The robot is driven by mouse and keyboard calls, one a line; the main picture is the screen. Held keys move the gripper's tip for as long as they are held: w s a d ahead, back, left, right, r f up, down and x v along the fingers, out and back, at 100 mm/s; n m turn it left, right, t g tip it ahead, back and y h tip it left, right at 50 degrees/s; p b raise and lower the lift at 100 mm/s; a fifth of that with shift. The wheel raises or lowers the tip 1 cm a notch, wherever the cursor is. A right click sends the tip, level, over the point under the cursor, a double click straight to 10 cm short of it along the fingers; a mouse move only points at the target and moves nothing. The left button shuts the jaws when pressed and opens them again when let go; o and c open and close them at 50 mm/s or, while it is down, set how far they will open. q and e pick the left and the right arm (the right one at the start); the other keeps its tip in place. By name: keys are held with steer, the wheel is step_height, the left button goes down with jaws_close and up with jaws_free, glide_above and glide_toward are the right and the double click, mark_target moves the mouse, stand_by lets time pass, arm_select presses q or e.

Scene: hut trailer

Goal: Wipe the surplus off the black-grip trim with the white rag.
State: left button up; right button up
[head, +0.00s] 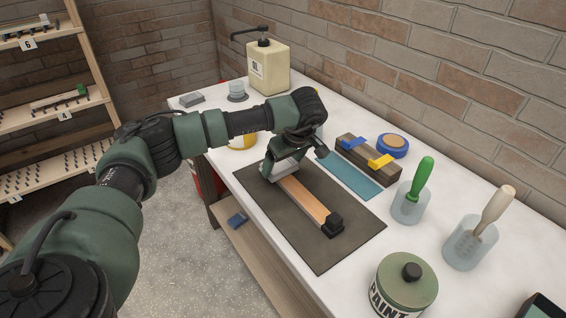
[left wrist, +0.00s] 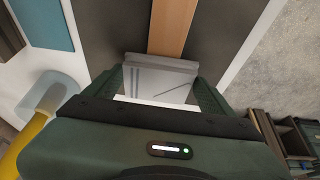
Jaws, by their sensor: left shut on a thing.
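The black-grip trim is a wooden strip (head: 304,199) with a black grip (head: 332,225) at its near end. It lies on a dark mat (head: 345,252) on the white bench. My left gripper (head: 284,164) is over the trim's far end, shut on the pale grey-white folded rag (head: 279,170). The rag lies across the strip and appears to touch it; the contact is partly hidden. In the left wrist view the rag (left wrist: 160,72) spans between the fingers, with the bare wood (left wrist: 172,28) running away beyond it. I cannot make out any surplus on the wood. My right gripper is out of view.
Right of the mat are a blue strip (head: 347,176), a dark block with blue and yellow clips (head: 365,158), and cups holding a green-handled (head: 422,178) and a pale-handled tool (head: 494,208). A paint tin (head: 402,285) stands near; a pump bottle (head: 264,68) stands far back.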

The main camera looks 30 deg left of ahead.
arm_select(q)
steer(key=shift+f, duration=0.35)
